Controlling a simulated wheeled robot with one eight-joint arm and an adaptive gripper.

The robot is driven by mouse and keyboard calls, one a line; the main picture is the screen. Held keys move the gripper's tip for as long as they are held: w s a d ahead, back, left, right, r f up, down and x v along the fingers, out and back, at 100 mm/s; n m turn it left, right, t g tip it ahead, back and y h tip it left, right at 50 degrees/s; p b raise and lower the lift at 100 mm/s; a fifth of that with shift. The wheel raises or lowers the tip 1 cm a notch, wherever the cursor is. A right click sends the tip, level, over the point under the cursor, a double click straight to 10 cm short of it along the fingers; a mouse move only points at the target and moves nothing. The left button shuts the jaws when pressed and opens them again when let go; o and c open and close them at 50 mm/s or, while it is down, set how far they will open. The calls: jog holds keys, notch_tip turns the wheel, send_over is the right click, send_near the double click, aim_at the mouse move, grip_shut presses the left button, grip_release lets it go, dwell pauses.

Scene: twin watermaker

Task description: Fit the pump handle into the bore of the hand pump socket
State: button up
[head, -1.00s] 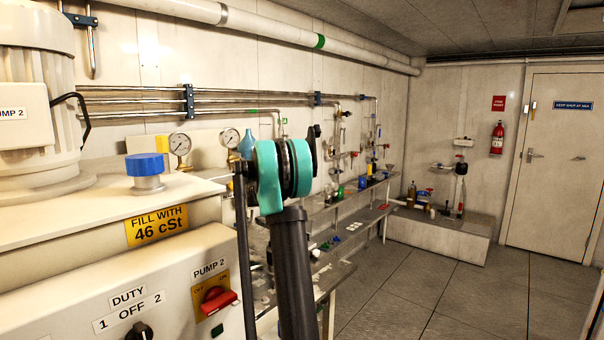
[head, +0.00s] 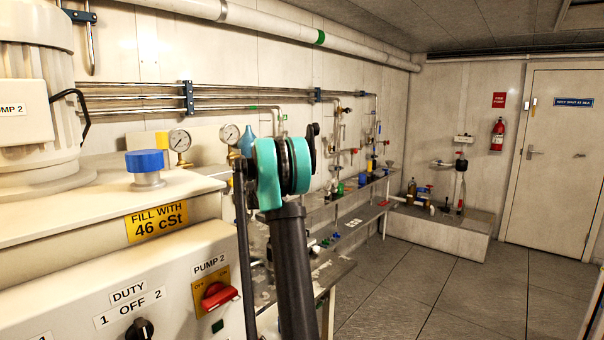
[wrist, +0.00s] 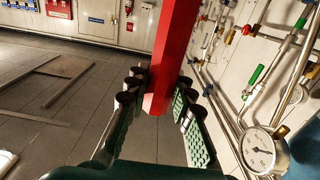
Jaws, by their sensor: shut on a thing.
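In the wrist view a long red bar, which I take to be the pump handle (wrist: 174,55), stands between the fingers of my gripper (wrist: 157,88). The gripper is shut on it, with black finger parts and green ribbed pads on both sides. One end of the bar shows near the fingers; the other runs out of the top of the picture. In the head view my arm is in front, and I cannot make out the gripper or the handle there. I cannot surely pick out the hand pump socket or its bore in either view.
A cream cabinet with a red switch (head: 220,295) and a blue cap (head: 145,162) fills the near left. A bench (head: 345,230) with small fittings runs along the piped wall. A low plinth (head: 440,234) stands at the back, near a door (head: 555,160). The floor (head: 440,290) is clear.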

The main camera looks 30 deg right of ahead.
jog(key=shift+f, duration=1.7)
jog(key=o, duration=1.1)
jog(key=shift+c, duration=0.2)
jog(key=v, duration=1.2)
